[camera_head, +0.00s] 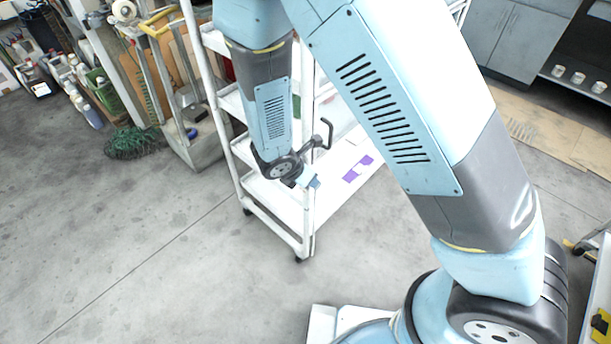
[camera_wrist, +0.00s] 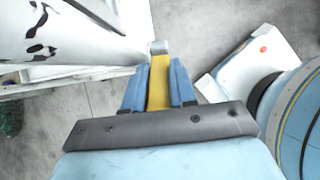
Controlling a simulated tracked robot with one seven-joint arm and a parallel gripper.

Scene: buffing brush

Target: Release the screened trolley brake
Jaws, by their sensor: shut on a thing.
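The white trolley (camera_head: 309,222) stands on the floor in the head view, with several shelves and small dark wheels. My gripper (camera_head: 314,182) is low in front of the trolley's near right side. In the wrist view, the blue fingers of my gripper (camera_wrist: 159,88) are shut on a yellow bar (camera_wrist: 158,96), which lies between them. The bar has a pale grey end (camera_wrist: 159,47) just beyond the fingertips. I cannot tell whether the bar is the brake lever or how it joins the trolley. In the head view the bar is hidden.
A flatbed cart with a yellow handle (camera_head: 156,24) and a green net heap (camera_head: 137,143) stand left of the trolley. Grey cabinets (camera_head: 520,38) are at the back right. The floor at front left is clear. In the wrist view, a white surface (camera_wrist: 95,52) is close at left.

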